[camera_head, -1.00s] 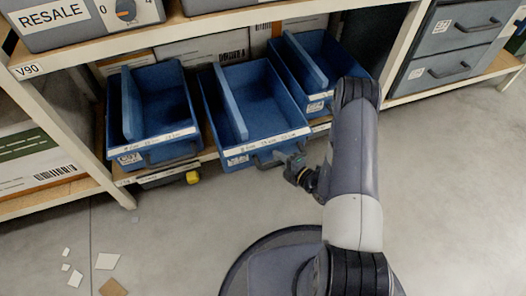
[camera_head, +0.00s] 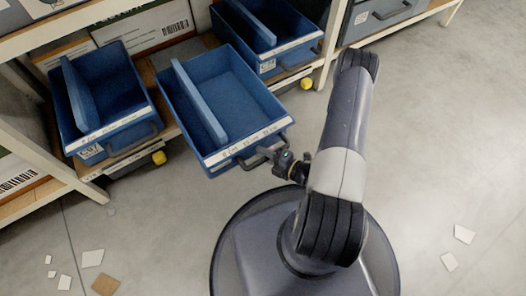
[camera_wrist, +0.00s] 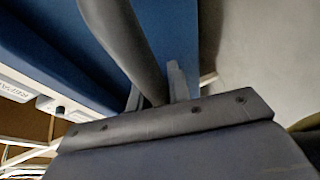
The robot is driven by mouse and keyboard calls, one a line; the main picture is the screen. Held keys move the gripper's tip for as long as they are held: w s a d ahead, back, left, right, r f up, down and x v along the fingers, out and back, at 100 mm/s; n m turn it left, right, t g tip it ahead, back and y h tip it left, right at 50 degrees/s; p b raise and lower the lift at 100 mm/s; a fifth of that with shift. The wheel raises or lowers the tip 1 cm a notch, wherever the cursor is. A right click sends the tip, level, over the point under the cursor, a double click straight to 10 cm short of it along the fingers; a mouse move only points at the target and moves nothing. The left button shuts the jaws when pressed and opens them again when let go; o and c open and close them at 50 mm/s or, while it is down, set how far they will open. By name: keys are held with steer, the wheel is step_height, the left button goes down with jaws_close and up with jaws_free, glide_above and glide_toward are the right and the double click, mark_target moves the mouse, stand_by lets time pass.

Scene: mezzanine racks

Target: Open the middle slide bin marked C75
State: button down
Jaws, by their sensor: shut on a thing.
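The middle blue slide bin (camera_head: 200,152) stands well out from the shelf, between two other blue bins. It has a long divider inside and looks empty. Its front carries a pale label strip, too small to read as C75. My gripper (camera_head: 272,158) is shut on the dark handle (camera_head: 251,163) at its front. In the wrist view the grey handle bar (camera_wrist: 128,45) runs between my fingers (camera_wrist: 158,85), with the blue bin front (camera_wrist: 165,25) close behind. The handle's far end is hidden there.
The left blue bin (camera_head: 118,133) and right blue bin (camera_head: 290,48) sit on the shelf. Yellow knobs (camera_head: 159,157) show below it. Grey drawers (camera_head: 375,17) are at upper right. Scraps (camera_head: 92,258) lie on the otherwise open floor.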

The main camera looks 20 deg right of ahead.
steer(key=c, duration=1.6)
jaws_free()
steer(key=shift+d, duration=0.1)
steer(key=p+v, duration=0.3)
steer(key=v, duration=0.9)
steer(key=shift+b+x, duration=1.4)
steer(key=shift+x, duration=4.15)
steer(key=shift+w+a, duration=0.25)
